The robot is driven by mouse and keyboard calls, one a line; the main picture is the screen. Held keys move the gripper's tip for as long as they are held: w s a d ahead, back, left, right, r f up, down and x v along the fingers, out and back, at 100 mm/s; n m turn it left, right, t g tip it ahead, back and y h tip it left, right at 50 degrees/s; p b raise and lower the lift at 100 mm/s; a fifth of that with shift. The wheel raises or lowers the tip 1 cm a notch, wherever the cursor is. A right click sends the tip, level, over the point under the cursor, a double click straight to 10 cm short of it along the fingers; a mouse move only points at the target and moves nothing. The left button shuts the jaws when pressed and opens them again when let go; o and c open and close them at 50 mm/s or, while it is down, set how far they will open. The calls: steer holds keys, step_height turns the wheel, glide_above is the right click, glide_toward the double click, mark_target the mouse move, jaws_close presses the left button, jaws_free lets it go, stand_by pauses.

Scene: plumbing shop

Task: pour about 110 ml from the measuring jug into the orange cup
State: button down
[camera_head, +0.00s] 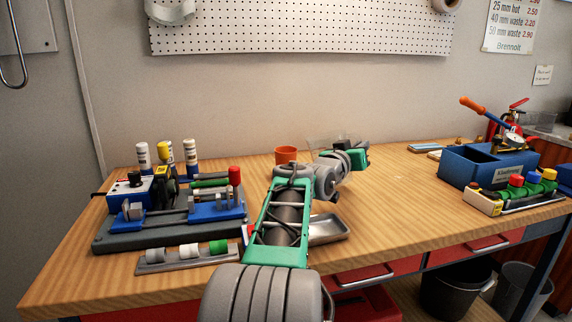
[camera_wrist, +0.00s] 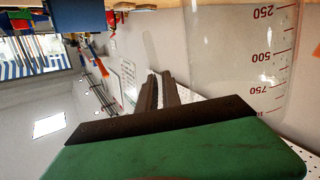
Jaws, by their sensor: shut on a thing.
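The orange cup (camera_head: 286,154) stands upright on the back middle of the workbench, partly hidden behind my arm. My gripper (camera_head: 345,150) is just right of the cup and mostly hidden by my own wrist. In the wrist view its dark fingers (camera_wrist: 158,92) are close together. The clear measuring jug (camera_wrist: 238,60), with red marks 250, 500 and 750, fills the right of the wrist view beside the fingers. In the head view only a faint clear part of the jug (camera_head: 322,142) shows behind my wrist. I cannot make out the liquid level or the exact grip point.
A pump-like rig (camera_head: 170,210) with bottles and coloured caps fills the bench's left. A blue tester box (camera_head: 485,165) and a rack of coloured caps (camera_head: 515,192) stand at the right. The wooden bench (camera_head: 420,205) is clear between.

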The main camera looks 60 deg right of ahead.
steer(key=shift+s+f+m+b, duration=0.65)
steer(key=shift+f+m+b, duration=0.05)
steer(key=shift+f+b, duration=0.35)
steer(key=shift+s+r+m+b, duration=0.55)
steer(key=shift+s+r+m, duration=0.1)
steer(key=shift+m, duration=0.45)
